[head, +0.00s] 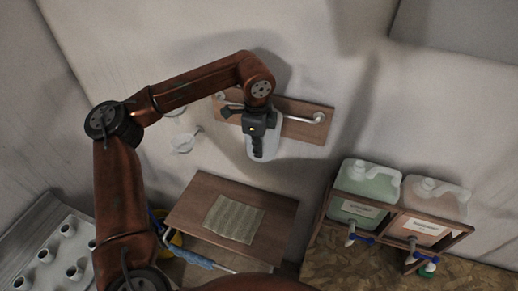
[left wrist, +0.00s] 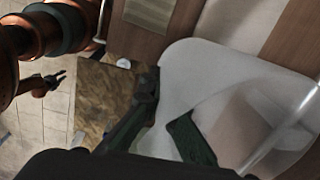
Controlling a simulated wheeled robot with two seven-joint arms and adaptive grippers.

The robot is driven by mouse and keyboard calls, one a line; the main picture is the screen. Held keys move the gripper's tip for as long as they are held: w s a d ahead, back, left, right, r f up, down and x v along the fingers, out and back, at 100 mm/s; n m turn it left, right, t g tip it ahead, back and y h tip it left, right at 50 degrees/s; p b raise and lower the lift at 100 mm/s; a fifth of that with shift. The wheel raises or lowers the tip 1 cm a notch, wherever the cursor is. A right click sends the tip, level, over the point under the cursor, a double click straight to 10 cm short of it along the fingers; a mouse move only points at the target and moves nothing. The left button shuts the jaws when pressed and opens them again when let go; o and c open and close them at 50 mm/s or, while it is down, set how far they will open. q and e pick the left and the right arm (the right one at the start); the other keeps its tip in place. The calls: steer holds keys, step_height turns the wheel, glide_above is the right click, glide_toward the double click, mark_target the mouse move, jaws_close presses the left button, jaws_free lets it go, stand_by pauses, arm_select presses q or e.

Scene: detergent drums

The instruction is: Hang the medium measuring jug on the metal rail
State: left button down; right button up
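The medium measuring jug (head: 266,148) is a whitish translucent vessel in front of the metal rail (head: 302,119). The rail is fixed to a wooden board on the wall. My left gripper (head: 258,145) is shut on the jug; its dark fingers (left wrist: 166,128) lie on either side of the jug's wall in the left wrist view. The large pale jug (left wrist: 225,75) fills much of that view, with the shiny rail (left wrist: 290,130) close at its right. I cannot tell whether jug and rail touch. My right gripper (left wrist: 52,83) appears open and empty, away at the left of that view.
A smaller white jug (head: 183,144) is at the wall left of the board. At right, green and pink detergent drums (head: 368,184) sit in a wooden rack. A white holed panel (head: 50,255) is at lower left.

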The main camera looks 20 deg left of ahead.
steer(key=shift+d, duration=0.3)
arm_select(q)
steer(key=c, duration=2.7)
jaws_free()
steer(key=o, duration=0.6)
